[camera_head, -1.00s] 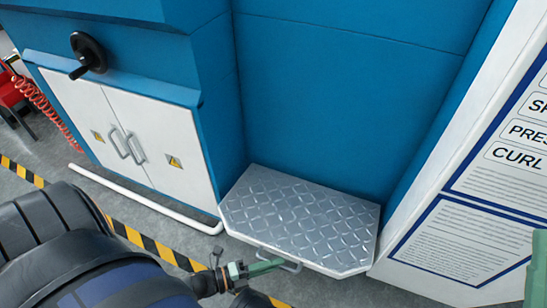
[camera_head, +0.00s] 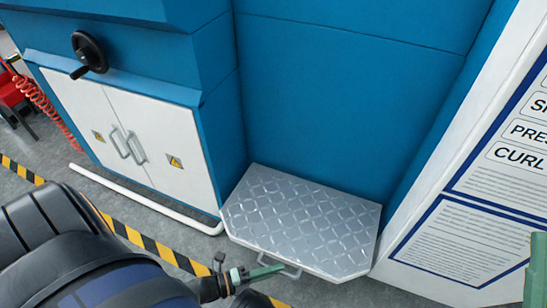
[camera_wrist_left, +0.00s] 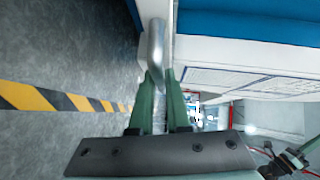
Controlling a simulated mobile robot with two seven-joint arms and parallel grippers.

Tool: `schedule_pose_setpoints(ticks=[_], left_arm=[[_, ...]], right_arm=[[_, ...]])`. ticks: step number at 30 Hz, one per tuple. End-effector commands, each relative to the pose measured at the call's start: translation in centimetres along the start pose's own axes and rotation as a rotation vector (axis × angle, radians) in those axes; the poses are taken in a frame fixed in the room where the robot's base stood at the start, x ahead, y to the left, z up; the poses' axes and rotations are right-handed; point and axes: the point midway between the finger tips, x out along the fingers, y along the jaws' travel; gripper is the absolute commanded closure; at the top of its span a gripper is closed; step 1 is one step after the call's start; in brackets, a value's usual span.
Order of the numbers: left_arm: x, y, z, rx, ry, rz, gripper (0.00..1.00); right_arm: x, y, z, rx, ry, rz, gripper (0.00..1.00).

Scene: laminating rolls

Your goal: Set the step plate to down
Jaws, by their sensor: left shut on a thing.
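The step plate (camera_head: 300,222) is a grey diamond-tread panel with cut front corners. It sticks out from the base of the blue machine in the head view, close to level with its front edge a little low. A metal loop handle (camera_head: 296,271) hangs at its front edge. My left gripper (camera_head: 268,271) reaches it from the lower left. In the left wrist view the rounded handle (camera_wrist_left: 156,50) runs between the green fingers (camera_wrist_left: 158,95), which are shut on it. A green part at the right edge (camera_head: 537,268) looks like my right gripper, mostly cut off.
White double doors (camera_head: 135,135) and a black handwheel (camera_head: 90,52) are at the left. A white floor rail (camera_head: 145,200) runs below the doors. A white panel with printed text (camera_head: 470,230) stands right of the plate. Yellow-black tape (camera_head: 140,238) crosses the grey floor.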

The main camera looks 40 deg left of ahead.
Motion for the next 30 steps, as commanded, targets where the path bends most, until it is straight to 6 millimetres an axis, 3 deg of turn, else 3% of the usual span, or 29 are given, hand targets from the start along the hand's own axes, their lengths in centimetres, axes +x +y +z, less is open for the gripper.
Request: schedule_pose_setpoints(ticks=[4,5,12,23,30], left_arm=[[-0.3,-0.1,0.8,0.006,-0.015,0.001,1.0],[-0.3,-0.1,0.8,0.006,-0.015,0.001,0.82],[-0.1,-0.1,0.4,0.003,-0.008,-0.002,0.55],[-0.8,-0.2,0.2,0.001,-0.003,-0.003,0.55],[-5.4,-0.1,0.3,0.001,-0.006,0.004,0.55]], right_arm=[[0.0,0.0,0.0,0.001,0.0,0.002,1.0],[0.0,0.1,0.0,0.001,0.0,0.003,1.0],[0.1,0.1,0.0,0.002,0.0,0.01,1.0],[0.2,0.2,-0.1,0.003,0.001,0.01,1.0],[0.6,0.5,-0.6,0.008,0.003,0.011,1.0]])
